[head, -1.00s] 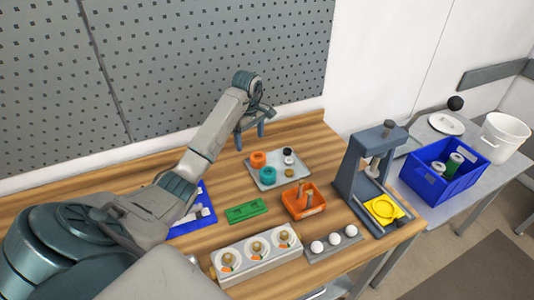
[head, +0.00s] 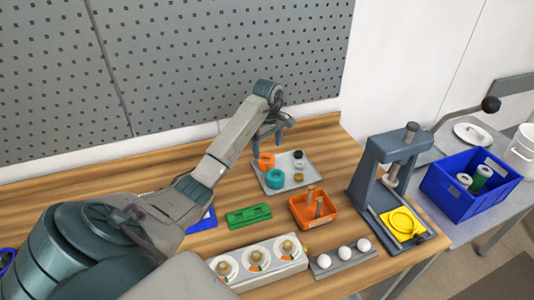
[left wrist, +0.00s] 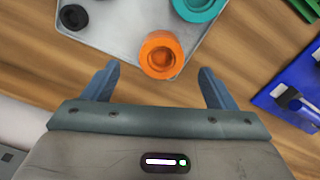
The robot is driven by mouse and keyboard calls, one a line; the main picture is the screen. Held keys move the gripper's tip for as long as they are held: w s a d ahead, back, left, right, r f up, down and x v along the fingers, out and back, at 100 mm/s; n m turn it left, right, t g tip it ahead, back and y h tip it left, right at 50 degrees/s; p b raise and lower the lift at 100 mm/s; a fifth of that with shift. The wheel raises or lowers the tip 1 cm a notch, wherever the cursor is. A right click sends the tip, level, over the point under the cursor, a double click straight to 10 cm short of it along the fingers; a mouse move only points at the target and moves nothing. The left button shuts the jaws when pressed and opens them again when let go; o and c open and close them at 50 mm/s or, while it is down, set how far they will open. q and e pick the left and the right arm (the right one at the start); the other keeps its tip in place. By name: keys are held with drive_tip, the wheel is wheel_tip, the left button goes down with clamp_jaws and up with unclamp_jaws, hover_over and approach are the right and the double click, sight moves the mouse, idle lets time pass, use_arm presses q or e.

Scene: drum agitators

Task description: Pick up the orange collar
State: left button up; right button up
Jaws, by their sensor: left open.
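In the left wrist view the orange collar (left wrist: 160,55) is a round ring with a hole, on the tray's edge. My left gripper (head: 267,147) is open above it, partly in front of it in the head view. In the left wrist view the two fingers of my left gripper (left wrist: 158,82) are spread wide, with the collar just beyond and between their tips. Nothing is held. My right gripper does not show.
An orange bin (head: 314,207), a green plate (head: 248,216) and a white block with dials (head: 258,262) stand nearer. A grey press (head: 390,180) stands right; a blue crate (head: 470,186) is beyond it.

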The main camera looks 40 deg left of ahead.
sight(266, 161)
use_arm(q)
drive_tip(key=f+b, duration=0.3)
drive_tip(key=shift+s+a, duration=0.15)
drive_tip(key=shift+s, duration=0.05)
drive_tip(key=shift+w+f, duration=0.2)
drive_tip(key=shift+f, duration=0.75)
drive_tip(key=shift+s+r, duration=0.1)
drive_tip(key=shift+r, duration=0.05)
drive_tip(key=shift+c, duration=0.2)
drive_tip(key=c, duration=1.2)
